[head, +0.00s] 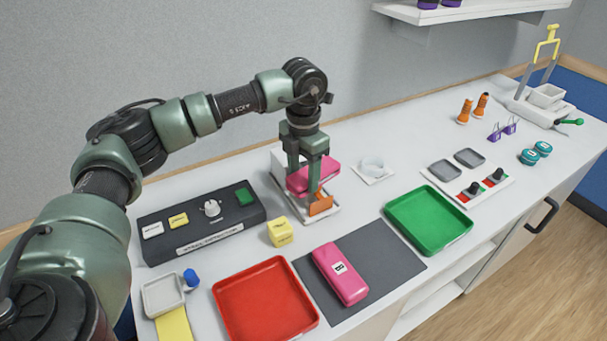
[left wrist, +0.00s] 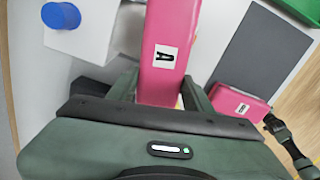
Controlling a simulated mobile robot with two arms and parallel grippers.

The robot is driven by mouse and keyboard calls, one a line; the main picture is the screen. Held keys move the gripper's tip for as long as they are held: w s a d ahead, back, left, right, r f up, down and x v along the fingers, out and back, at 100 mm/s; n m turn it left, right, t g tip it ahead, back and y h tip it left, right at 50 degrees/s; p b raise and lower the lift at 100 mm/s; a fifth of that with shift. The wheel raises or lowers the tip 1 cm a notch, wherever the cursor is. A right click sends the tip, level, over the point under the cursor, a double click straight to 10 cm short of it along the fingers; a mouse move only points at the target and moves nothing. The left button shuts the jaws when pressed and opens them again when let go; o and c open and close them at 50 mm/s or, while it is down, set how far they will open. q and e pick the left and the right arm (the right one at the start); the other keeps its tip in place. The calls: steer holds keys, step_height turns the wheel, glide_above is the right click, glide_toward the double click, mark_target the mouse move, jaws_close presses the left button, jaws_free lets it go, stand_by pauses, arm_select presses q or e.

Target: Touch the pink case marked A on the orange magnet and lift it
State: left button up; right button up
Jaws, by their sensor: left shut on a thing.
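The pink case marked A (head: 328,170) is between the fingers of my left gripper (head: 303,182), which is shut on it. The label A on the case (left wrist: 168,30) faces the camera in the left wrist view. The orange magnet (head: 320,206) stands on a white base just below and in front of the case in the head view. I cannot tell whether case and magnet touch. A second pink case, marked B (head: 341,274), lies on the dark grey mat (head: 385,257); it also shows in the left wrist view (left wrist: 240,102). My right gripper is out of view.
A red tray (head: 265,305) and a green tray (head: 430,218) flank the mat. A black panel with a knob (head: 200,222) and a yellow block (head: 280,232) are left of the magnet. The wall is close behind.

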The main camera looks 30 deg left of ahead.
arm_select(q)
steer(key=shift+r+p, duration=0.55)
steer(key=shift+r, duration=0.45)
steer(key=shift+r, duration=0.1)
stand_by(1.1)
steer(key=shift+r+p, duration=2.1)
steer(key=shift+r, duration=1.1)
steer(key=shift+f, duration=0.1)
